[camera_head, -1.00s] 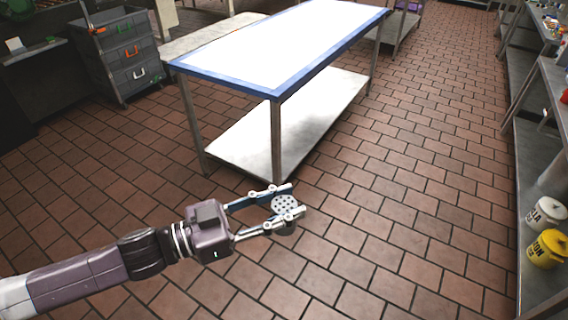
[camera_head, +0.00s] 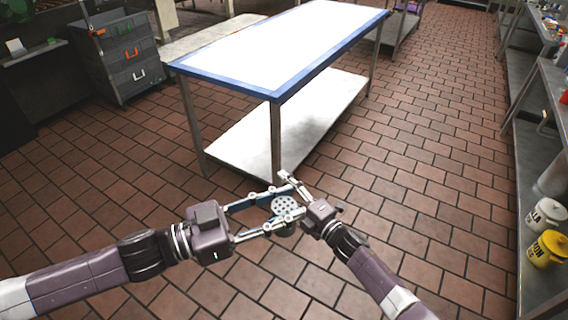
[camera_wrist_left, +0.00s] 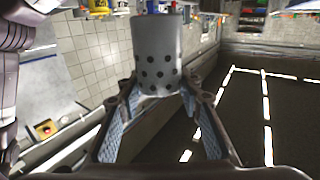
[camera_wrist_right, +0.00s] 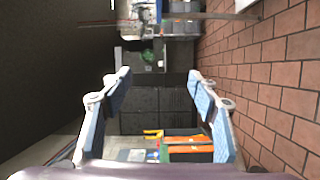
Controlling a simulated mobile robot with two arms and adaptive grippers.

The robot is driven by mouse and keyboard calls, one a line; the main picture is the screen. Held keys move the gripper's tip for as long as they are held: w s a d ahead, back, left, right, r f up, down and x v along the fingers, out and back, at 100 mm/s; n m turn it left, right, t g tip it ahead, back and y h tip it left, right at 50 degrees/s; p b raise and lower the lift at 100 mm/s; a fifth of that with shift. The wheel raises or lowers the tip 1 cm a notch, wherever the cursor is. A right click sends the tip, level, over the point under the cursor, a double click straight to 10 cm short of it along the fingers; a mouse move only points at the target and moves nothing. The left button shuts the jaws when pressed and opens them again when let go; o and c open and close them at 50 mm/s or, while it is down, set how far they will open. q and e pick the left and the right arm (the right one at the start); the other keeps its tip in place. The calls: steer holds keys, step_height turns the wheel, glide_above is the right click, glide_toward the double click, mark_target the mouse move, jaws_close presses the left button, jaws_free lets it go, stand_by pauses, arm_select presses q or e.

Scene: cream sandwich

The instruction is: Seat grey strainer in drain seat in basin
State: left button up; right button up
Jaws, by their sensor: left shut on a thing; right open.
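The grey strainer (camera_head: 287,207), a small cup with dark round holes, is held by my left gripper (camera_head: 283,204) above the floor. In the left wrist view the strainer (camera_wrist_left: 157,55) sits between the two fingertips, its perforated end toward the camera. My right gripper (camera_head: 296,190) is beside the strainer from the right; part of it is hidden there. In the right wrist view its fingers (camera_wrist_right: 158,88) are spread wide, with nothing between them. I do not see the basin or the drain seat in any view.
A blue-edged table (camera_head: 270,92) with a white top and lower shelf stands ahead. A grey drawer cart (camera_head: 122,62) is at the back left. Metal shelving (camera_head: 531,155) with a white canister (camera_head: 546,215) and yellow canister (camera_head: 547,250) lines the right. Tiled floor between is clear.

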steer(key=s+a+r+n+g+y, duration=0.1)
steer(key=a+r+n+g+y, duration=0.1)
steer(key=a+r+n, duration=0.3)
steer(key=a+r+n+g+y, duration=0.1)
steer(key=r+n+g+y, duration=0.2)
steer(key=r, duration=0.5)
steer(key=s+a+r+n+y, duration=0.1)
steer(key=a+r+n+y, duration=0.1)
steer(key=a+r+n, duration=0.3)
steer(key=s+a+r+n+g+h, duration=0.1)
steer(key=s+a+r+n+g, duration=0.2)
steer(key=s+r+n+g, duration=0.45)
steer(key=s+a+r+n+g, duration=0.3)
steer(key=s+r+n+g, duration=0.15)
steer(key=n, duration=0.55)
steer(key=s+r+n+g+h, duration=0.1)
steer(key=s+r+n+h, duration=0.1)
steer(key=s+n+h, duration=0.35)
steer(key=n+t+h, duration=0.5)
steer(key=n+h, duration=0.8)
steer(key=n, duration=0.3)
glide_above(284, 207)
steer(key=shift+f, duration=0.85)
steer(key=shift+y, duration=0.25)
step_height(284, 207, down, 11)
steer(key=shift+f, duration=0.2)
